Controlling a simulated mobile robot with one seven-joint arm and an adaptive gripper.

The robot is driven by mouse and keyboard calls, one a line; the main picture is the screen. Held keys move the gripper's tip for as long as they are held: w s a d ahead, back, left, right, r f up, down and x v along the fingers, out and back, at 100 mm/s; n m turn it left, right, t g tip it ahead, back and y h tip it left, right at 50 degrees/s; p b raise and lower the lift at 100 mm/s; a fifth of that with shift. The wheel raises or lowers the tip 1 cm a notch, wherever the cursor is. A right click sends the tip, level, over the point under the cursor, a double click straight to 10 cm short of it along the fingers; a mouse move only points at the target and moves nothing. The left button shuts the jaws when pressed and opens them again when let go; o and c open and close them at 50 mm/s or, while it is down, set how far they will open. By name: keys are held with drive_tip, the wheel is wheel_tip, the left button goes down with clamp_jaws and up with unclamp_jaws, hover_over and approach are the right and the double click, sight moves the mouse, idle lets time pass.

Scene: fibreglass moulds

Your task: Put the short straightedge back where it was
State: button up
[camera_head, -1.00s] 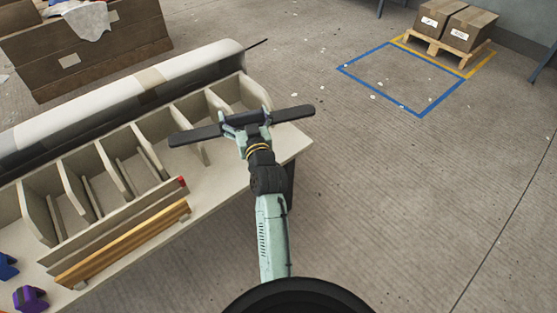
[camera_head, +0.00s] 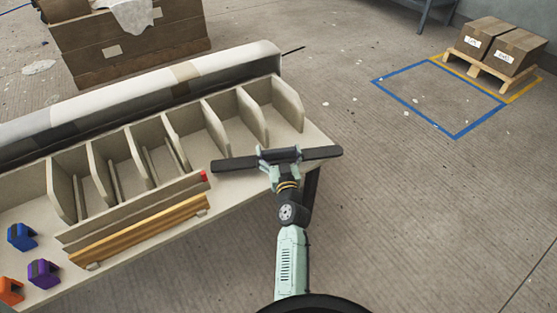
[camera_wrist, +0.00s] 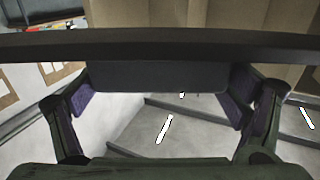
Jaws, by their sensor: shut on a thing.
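The short straightedge, a dark flat bar (camera_head: 236,163), is held crosswise in my gripper (camera_head: 279,156) above the right end of the bench. My gripper is shut on its middle. The bar's left end overlaps the front of the divided rack (camera_head: 188,128) in the picture, and its right end reaches past the bench corner. In the wrist view the bar (camera_wrist: 160,44) spans the full width, with a dark block (camera_wrist: 157,76) between my two purple-padded fingers. Whether the bar touches the rack or bench is hard to tell; it appears raised.
A grey bar with a red end (camera_head: 135,211) and a yellow wooden bar (camera_head: 140,231) lie along the rack's front. Blue (camera_head: 21,236), purple (camera_head: 43,273) and orange (camera_head: 9,291) blocks stand at left. A long roll (camera_head: 170,85) lies behind.

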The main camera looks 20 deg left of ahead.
sight(278, 158)
drive_tip(key=shift+f+b, duration=0.5)
drive_tip(key=shift+f, duration=1)
drive_tip(key=shift+f, duration=0.15)
drive_tip(key=o, duration=1.3)
